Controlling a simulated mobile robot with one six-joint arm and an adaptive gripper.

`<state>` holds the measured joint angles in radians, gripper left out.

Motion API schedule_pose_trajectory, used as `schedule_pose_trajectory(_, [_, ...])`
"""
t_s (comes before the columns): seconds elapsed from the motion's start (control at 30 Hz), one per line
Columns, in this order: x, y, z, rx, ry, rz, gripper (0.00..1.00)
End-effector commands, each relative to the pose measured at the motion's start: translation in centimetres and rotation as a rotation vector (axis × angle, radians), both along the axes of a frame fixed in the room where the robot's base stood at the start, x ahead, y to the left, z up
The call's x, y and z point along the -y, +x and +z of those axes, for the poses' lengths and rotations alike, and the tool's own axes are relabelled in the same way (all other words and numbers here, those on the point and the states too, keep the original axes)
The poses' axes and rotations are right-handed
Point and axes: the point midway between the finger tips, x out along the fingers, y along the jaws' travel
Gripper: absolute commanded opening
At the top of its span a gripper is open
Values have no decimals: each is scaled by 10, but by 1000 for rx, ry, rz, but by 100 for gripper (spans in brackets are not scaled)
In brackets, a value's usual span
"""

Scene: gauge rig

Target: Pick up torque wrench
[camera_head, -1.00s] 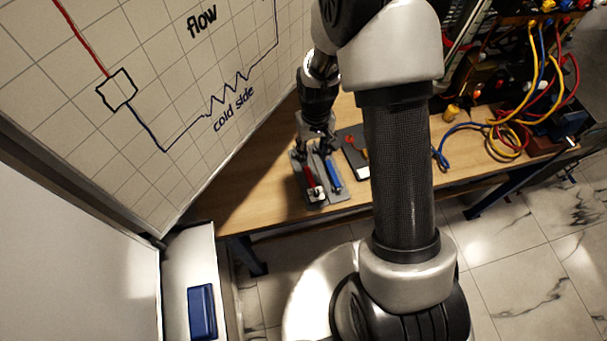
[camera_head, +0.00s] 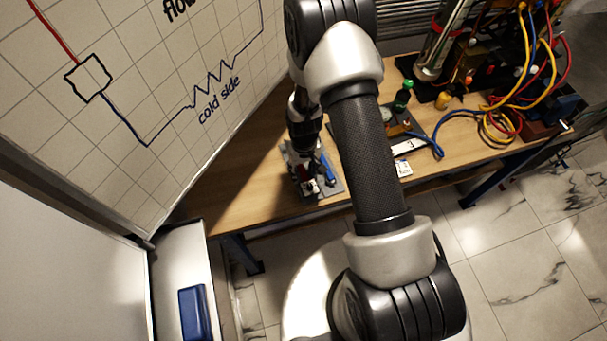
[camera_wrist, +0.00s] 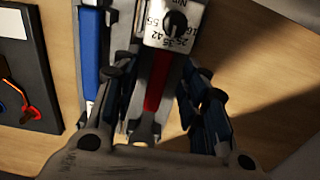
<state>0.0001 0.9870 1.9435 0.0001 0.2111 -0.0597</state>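The torque wrench (camera_wrist: 157,84) has a red handle and a silver head with a Nm dial. In the head view the torque wrench (camera_head: 306,184) lies in a grey holder (camera_head: 334,188) near the table's front edge, partly hidden by my gripper. In the wrist view my gripper (camera_wrist: 160,108) is open, with one finger on each side of the red handle. I see gaps on both sides; contact does not show. A blue-handled tool (camera_wrist: 91,65) lies left of the left finger; in the head view it is right of the wrench.
The whiteboard (camera_head: 130,110) stands close on the left. To the right on the table (camera_head: 235,195) are a dark tray with tools (camera_head: 405,128), a green bottle (camera_head: 403,95), and a rig with coloured hoses (camera_head: 500,120). A blue box (camera_head: 197,312) sits at lower left.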

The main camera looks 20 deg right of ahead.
Motion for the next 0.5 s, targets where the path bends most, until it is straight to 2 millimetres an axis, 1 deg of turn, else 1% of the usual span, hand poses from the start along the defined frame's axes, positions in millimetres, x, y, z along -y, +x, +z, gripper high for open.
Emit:
schedule_pose_trajectory(0.07, [0, 0, -4, 0, 0, 0, 40])
schedule_pose_trajectory(0.27, [0, 0, -4, 0, 0, 0, 40])
schedule_pose_trajectory(0.5, [0, 0, -4, 0, 0, 0, 25])
